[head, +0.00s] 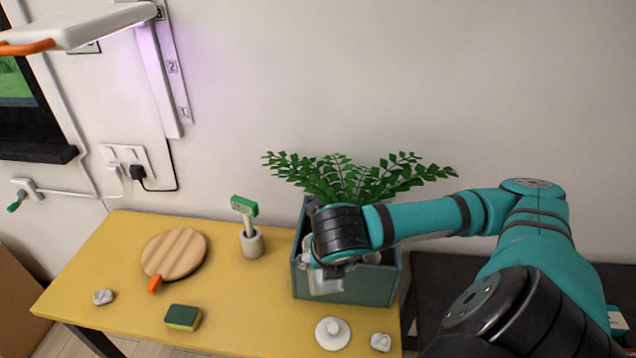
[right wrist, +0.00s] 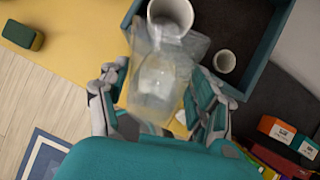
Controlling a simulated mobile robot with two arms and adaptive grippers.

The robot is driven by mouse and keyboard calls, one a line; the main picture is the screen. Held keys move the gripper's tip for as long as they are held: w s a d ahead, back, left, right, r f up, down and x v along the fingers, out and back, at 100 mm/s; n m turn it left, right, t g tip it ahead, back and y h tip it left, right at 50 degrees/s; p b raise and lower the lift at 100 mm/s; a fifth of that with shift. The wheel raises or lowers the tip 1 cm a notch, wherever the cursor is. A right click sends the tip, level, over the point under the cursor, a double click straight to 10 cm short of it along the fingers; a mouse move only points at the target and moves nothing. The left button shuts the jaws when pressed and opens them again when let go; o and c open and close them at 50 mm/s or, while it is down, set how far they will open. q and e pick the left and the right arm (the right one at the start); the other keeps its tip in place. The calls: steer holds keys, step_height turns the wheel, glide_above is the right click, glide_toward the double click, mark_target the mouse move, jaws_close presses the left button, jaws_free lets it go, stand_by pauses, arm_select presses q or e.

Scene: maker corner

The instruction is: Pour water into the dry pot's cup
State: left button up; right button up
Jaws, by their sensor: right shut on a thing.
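My right gripper (head: 335,262) is over the front of a teal planter box (head: 345,289) with a green fern (head: 345,178). It is shut on a clear jug (head: 325,285). In the right wrist view the clear jug (right wrist: 160,88) sits between the fingers of my right gripper (right wrist: 158,95). Its mouth overlaps a larger white cup (right wrist: 172,10) inside the box; I cannot tell whether they touch. A smaller white cup (right wrist: 225,62) stands beside it in the box. The water level and any stream cannot be made out. My left gripper is not in view.
On the yellow table (head: 100,270) are a round wooden board (head: 174,252), a green-headed probe (head: 244,206) in a grey holder (head: 251,243), a sponge (head: 183,317), a white lid (head: 332,333) and white lumps (head: 103,296). The table's front left is mostly clear.

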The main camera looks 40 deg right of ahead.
steer(key=shift+s+r+p, duration=0.15)
steer(key=shift+r+p, duration=0.45)
steer(key=shift+p, duration=0.45)
steer(key=shift+s+a+t+h+p, duration=0.15)
steer(key=shift+t+h+p, duration=0.35)
steer(key=shift+p, duration=0.15)
steer(key=shift+f, duration=0.2)
steer(key=shift+t+p, duration=0.3)
steer(key=shift+t, duration=0.1)
steer(key=shift+a+t+h, duration=0.1)
steer(key=shift+t+h, duration=0.2)
steer(key=shift+h, duration=0.1)
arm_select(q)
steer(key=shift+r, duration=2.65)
arm_select(e)
steer(key=shift+s+f+t+h, duration=0.15)
steer(key=shift+f+t+h, duration=0.05)
steer(key=shift+t+h, duration=0.1)
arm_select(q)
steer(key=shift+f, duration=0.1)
arm_select(e)
steer(key=shift+f, duration=0.1)
